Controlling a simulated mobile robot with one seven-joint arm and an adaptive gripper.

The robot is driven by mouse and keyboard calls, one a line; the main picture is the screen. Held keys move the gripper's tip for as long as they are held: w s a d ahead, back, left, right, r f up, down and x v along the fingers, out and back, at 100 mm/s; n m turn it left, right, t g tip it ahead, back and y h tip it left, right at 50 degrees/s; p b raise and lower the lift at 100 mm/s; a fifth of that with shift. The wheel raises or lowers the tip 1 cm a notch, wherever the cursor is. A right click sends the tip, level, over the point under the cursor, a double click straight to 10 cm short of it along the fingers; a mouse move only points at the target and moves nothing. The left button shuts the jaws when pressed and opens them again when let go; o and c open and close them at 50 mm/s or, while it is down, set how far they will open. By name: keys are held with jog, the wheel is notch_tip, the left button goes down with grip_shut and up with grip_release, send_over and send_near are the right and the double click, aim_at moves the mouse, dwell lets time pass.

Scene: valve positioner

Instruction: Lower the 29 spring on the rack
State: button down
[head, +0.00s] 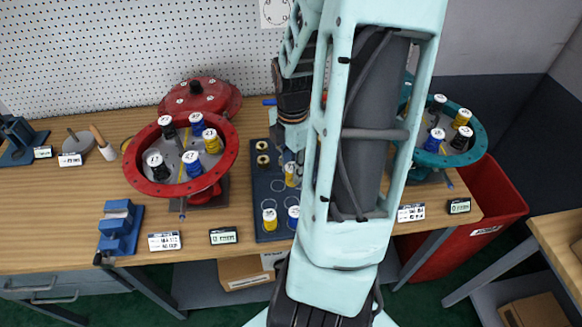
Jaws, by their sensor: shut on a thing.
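The rack (263,198) is a dark blue board with ring-marked places in the middle of the bench. My gripper (291,158) is over the rack, mostly hidden by its wrist and my arm. It is shut on a spring, apparently the yellow one with a white top (291,174) just below it. I cannot read its number or tell whether it touches the rack. A yellow spring (270,219) and a blue spring with a white top (293,216) stand at the rack's front. The rack's right side is hidden by my arm.
A red round housing (132,165) with several springs stands left of the rack, its red cover (200,95) behind. A teal housing (474,148) with springs is at right. A blue vise (120,228) and small displays line the front. A red bin (495,210) stands right.

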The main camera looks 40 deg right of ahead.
jog(key=shift+f+b, duration=3.45)
jog(key=shift+b, duration=0.6)
jog(key=shift+r, duration=0.1)
jog(key=shift+f+p, duration=0.2)
jog(key=shift+p, duration=0.4)
jog(key=shift+f+b, duration=0.95)
jog(key=shift+f, duration=0.6)
jog(key=c, duration=1.5)
grip_release()
jog(key=shift+r, duration=0.15)
